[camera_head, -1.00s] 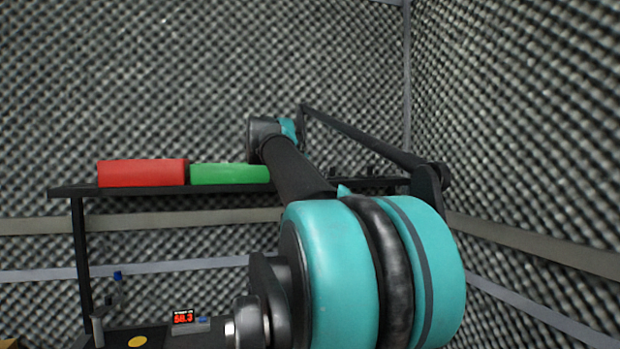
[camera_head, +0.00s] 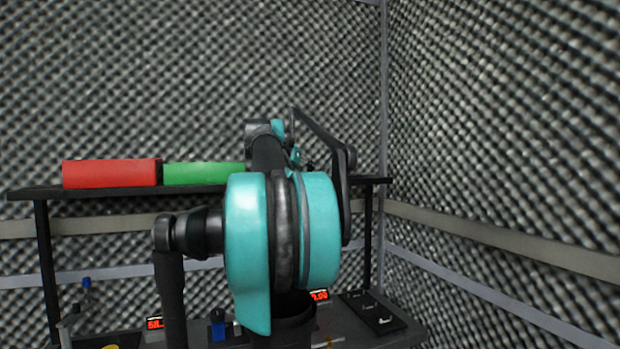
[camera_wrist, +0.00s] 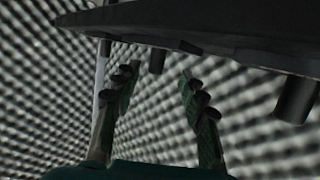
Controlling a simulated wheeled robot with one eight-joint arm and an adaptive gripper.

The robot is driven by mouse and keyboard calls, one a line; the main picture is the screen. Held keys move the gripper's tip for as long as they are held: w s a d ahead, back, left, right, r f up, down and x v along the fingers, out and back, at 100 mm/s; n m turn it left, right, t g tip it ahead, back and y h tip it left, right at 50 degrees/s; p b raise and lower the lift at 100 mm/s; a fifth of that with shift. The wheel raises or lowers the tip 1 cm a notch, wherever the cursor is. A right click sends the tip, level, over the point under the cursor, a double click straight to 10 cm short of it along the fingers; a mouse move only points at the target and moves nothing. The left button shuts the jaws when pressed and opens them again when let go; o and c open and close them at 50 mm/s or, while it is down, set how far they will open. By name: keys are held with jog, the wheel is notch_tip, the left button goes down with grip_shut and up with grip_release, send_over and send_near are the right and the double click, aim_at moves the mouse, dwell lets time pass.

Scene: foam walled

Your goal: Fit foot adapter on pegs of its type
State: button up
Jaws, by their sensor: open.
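My gripper (camera_wrist: 157,74) is open in the wrist view, its two ridged green and dark fingers spread with nothing between them. A dark slab (camera_wrist: 230,35) crosses the top of that view. Two dark cylindrical pegs (camera_wrist: 297,98) stick out from it, one at the right and one near the middle, beyond the fingertips. I cannot tell their type. In the head view my arm hides the gripper by the raised shelf. A black plate with small upright fittings (camera_head: 376,314) lies at the bench's right end. I cannot pick out the foot adapter for certain.
The raised shelf (camera_head: 215,189) carries a red block (camera_head: 112,173) and a green block (camera_head: 204,173) on its left. The bench below holds red-lit displays (camera_head: 154,323) and a blue-topped item (camera_head: 218,324). Foam walls (camera_head: 500,120) close in behind and right.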

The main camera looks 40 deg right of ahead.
jog(key=shift+s+x, duration=0.2)
jog(key=shift+x, duration=2.55)
jog(key=shift+d, duration=0.15)
grip_shut()
